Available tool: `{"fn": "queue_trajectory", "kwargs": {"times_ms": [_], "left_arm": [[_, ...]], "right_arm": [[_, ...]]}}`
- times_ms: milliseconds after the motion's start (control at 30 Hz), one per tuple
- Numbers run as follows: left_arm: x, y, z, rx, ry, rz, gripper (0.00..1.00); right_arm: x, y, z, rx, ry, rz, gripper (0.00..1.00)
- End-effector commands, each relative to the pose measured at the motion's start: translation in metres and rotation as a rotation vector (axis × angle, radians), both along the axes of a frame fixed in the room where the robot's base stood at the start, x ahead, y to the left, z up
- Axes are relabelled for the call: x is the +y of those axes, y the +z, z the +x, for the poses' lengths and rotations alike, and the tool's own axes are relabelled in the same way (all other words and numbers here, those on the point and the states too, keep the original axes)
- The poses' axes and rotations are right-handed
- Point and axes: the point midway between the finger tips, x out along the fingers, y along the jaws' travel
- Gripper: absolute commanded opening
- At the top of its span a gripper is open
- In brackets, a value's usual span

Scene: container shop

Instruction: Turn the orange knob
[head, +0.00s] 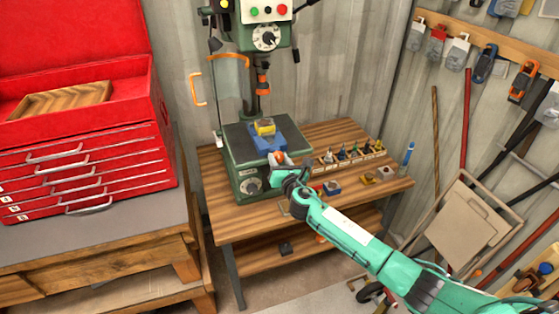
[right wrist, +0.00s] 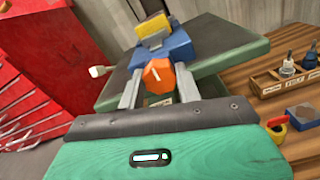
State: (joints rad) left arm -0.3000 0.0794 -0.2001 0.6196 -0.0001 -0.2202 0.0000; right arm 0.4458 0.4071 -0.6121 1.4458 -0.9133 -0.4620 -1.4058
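The orange knob (right wrist: 158,76) is faceted, with a pale line on its face. It sits at the front of a blue vise (right wrist: 178,46) on the drill press table, and shows small in the head view (head: 280,157). My right gripper (right wrist: 159,82) is at the knob, with one finger on each side of it. The fingers stand apart, and a narrow gap seems to show beside the knob. In the head view my right gripper (head: 284,166) partly covers the vise front. A yellow block (head: 265,127) is in the vise. My left gripper is not in view.
The green drill press (head: 258,70) rises behind the vise. A wooden rack (head: 345,163) of small bits stands to the right on the workbench (head: 225,192). A red tool chest (head: 85,165) is at the left. Tools hang on the right wall.

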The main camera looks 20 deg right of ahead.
Motion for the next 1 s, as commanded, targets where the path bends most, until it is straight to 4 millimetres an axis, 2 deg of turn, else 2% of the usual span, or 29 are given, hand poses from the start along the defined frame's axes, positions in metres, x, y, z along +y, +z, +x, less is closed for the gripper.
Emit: {"fn": "queue_trajectory", "kwargs": {"times_ms": [33,100,367,567,1000], "left_arm": [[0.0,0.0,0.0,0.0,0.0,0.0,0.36],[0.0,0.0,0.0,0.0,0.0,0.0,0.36],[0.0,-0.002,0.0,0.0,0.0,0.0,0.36],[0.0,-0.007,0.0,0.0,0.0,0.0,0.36],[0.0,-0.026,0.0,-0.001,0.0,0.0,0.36]], "right_arm": [[0.0,0.0,0.0,0.0,0.0,0.0,0.23],[0.0,0.0,0.0,0.0,0.0,0.0,0.12],[0.0,-0.001,0.0,0.001,0.0,0.021,0.12],[0.0,-0.002,-0.001,0.004,0.0,0.108,0.12],[0.0,-0.003,0.0,0.017,0.0,0.493,0.12]]}}
